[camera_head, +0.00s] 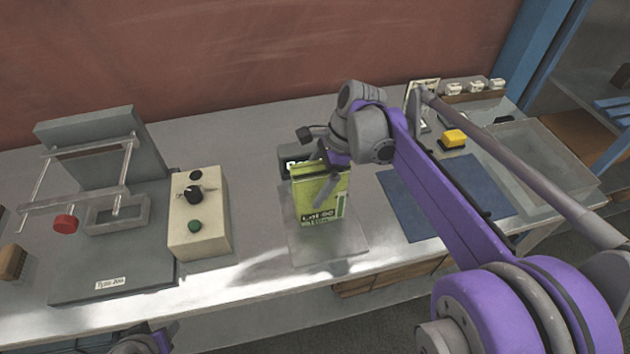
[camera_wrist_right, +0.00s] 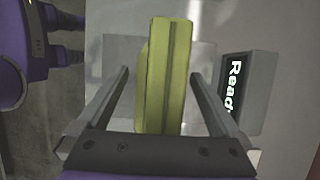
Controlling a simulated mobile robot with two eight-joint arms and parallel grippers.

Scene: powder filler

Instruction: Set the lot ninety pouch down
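The lot ninety pouch (camera_head: 318,192) is a yellow-green upright packet with "Lot 90" on its front. It stands on the clear square plate (camera_head: 345,245) of a small scale. In the right wrist view the pouch (camera_wrist_right: 167,75) is seen from above, between the two fingers. My right gripper (camera_head: 320,175) is open around it, with a visible gap on the left side and a narrow one on the right. Only a purple arm part of mine shows at the bottom left; the left gripper is not visible.
The scale's dark display (camera_wrist_right: 238,88) stands behind the pouch. A beige control box (camera_head: 200,225) and grey sealer (camera_head: 105,255) are left. A blue mat (camera_head: 405,210), yellow block (camera_head: 454,138) and clear tray (camera_head: 560,165) are right.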

